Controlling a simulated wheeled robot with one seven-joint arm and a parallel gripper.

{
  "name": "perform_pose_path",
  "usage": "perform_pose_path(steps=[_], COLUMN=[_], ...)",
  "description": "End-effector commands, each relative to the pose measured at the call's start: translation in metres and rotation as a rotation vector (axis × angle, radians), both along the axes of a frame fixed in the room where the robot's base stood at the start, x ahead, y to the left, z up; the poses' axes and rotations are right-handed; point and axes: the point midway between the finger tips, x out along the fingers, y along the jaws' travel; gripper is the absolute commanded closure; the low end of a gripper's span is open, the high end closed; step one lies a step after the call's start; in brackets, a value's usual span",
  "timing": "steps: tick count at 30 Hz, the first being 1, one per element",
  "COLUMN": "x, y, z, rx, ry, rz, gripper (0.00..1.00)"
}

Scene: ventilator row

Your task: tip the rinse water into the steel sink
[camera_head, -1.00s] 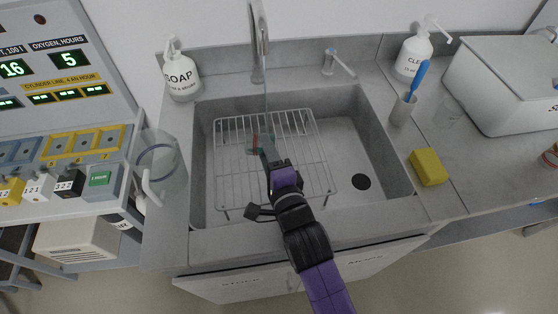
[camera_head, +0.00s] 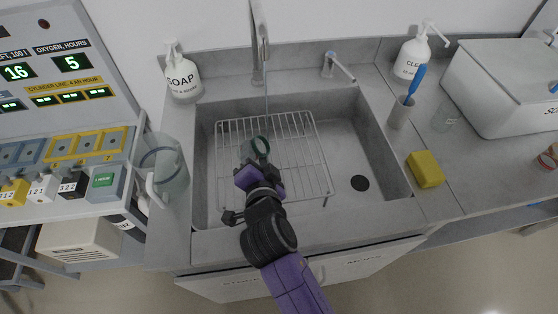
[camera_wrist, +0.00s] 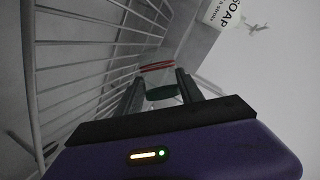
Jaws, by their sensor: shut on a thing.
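My gripper (camera_head: 257,158) is over the steel sink (camera_head: 345,137), above the wire rack. It is shut on a small clear cup (camera_head: 257,148) with a green ring at one end, which faces the head camera. In the wrist view the cup (camera_wrist: 160,80) sits between the two fingers, with a red band at its far end and dark green at the near end. The cup looks tilted. I cannot tell whether water is in it. A thin stream appears to run from the tall tap (camera_head: 259,45) down towards the cup.
A wire rack (camera_head: 305,165) covers the sink's left part; the drain (camera_head: 359,183) lies to its right. A soap bottle (camera_head: 183,80), a clear jug (camera_head: 163,170), a brush holder (camera_head: 400,113) and a yellow sponge (camera_head: 425,169) stand around the sink.

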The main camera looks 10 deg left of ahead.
Motion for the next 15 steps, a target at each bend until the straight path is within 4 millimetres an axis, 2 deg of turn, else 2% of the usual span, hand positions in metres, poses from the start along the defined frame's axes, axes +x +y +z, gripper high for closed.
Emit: perform_pose_path(steps=[1, 4, 6, 8, 9, 15], x=[0.0, -0.001, -0.002, -0.003, -0.003, -0.005], y=[0.002, 0.008, 0.018, 0.025, 0.029, 0.048], z=[-0.008, 0.009, -0.003, -0.006, 0.003, 0.016], rx=[-0.078, -0.211, -0.292, -0.363, -0.405, -0.616], ry=[-0.006, -0.022, -0.03, -0.036, -0.042, -0.062], rz=[0.001, 0.001, 0.002, 0.002, 0.001, 0.001], gripper=[1.0, 1.0, 1.0, 1.0, 1.0, 1.0])
